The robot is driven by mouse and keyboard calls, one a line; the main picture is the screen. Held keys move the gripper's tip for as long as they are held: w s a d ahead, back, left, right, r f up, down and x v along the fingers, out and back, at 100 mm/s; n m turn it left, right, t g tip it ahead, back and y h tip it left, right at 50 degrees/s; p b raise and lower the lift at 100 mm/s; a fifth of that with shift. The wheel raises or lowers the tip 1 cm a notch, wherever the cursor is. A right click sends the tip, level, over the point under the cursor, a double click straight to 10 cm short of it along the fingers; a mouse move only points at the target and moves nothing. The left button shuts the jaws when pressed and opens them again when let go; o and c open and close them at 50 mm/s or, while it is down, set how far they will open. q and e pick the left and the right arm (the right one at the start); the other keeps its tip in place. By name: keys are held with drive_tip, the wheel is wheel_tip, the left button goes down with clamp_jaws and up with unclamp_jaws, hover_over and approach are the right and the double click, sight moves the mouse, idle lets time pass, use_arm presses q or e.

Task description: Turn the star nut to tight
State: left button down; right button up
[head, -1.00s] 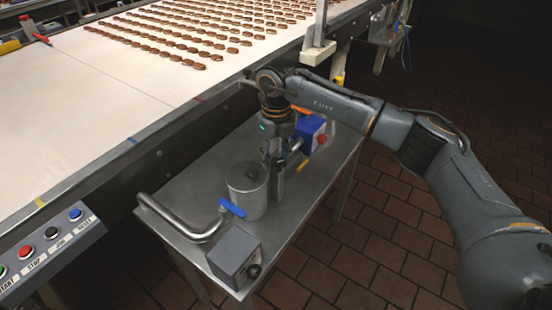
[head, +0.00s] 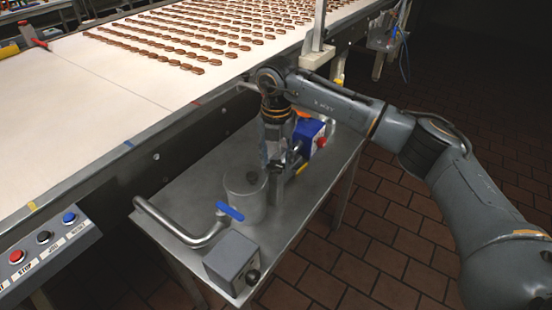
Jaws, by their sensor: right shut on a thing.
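My right gripper (head: 279,165) points down behind the metal canister, above the steel table. It is shut on a small part that looks like the star nut, but the fingers hide nearly all of it, so its shape and how tight it sits cannot be told. The round metal canister (head: 245,205) has a small dark knob (head: 252,177) on its lid, left of the fingers. A metal piece (head: 276,195) stands under the gripper, beside the canister. My left gripper is not in view.
The steel table (head: 180,195) also carries a bent pipe (head: 175,230) with a blue valve handle (head: 230,211), a grey box (head: 228,258) with a black knob, and a blue box (head: 307,133). The conveyor (head: 60,130) with rows of biscuits runs behind. Tiled floor lies at right.

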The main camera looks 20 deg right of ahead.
sight(277, 164)
drive_tip(key=shift+m, duration=0.7)
drive_tip(key=o, duration=1.2)
drive_tip(key=shift+c, duration=0.2)
drive_tip(key=shift+r, duration=0.15)
wheel_tip(277, 164, up, 12)
